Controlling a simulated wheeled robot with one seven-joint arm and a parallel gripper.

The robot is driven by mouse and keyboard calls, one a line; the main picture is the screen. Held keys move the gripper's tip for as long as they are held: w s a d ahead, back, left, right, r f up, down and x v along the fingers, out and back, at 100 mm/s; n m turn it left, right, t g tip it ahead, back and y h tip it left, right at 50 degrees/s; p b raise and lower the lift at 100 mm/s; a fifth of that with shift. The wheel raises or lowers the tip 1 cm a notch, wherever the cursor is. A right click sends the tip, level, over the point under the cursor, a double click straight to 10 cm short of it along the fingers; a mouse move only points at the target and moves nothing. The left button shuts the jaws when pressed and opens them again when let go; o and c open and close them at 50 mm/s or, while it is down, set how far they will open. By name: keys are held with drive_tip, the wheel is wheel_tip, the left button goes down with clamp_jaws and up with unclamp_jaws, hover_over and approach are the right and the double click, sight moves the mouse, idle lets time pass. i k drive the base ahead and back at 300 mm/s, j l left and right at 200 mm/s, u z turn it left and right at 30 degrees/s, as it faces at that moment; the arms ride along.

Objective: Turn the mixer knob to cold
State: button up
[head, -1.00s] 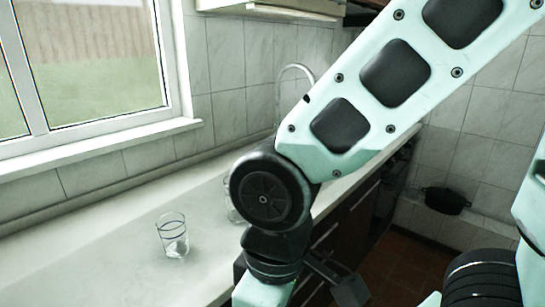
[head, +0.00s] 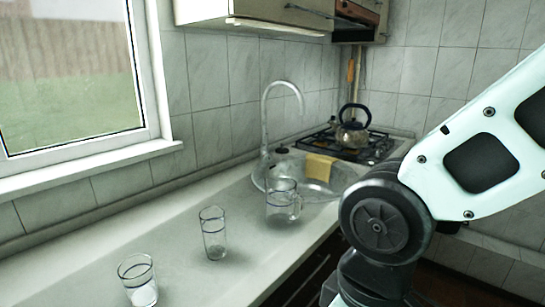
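The mixer tap (head: 265,130) is a thin grey spout that rises behind the round metal sink (head: 318,184) and arches over to the right. Its knob cannot be made out clearly; the tap's base is small and partly behind a glass mug. My arm (head: 385,220) crosses the right side of the head view, in front of the counter edge and well to the near right of the tap. My gripper is not in view.
A glass mug (head: 283,203) stands in front of the sink, with two tumblers (head: 213,238) (head: 139,278) nearer on the counter. A yellow cloth (head: 320,167) hangs at the sink. A kettle (head: 352,134) stands on the stove (head: 375,150). A wall cupboard (head: 255,14) hangs above.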

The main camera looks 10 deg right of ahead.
sight(268, 158)
drive_tip(key=i+l+z, duration=0.2)
drive_tip(key=i+l, duration=0.55)
drive_tip(key=i+l+z, duration=0.15)
drive_tip(key=i+l, duration=0.45)
drive_tip(key=i, duration=0.2)
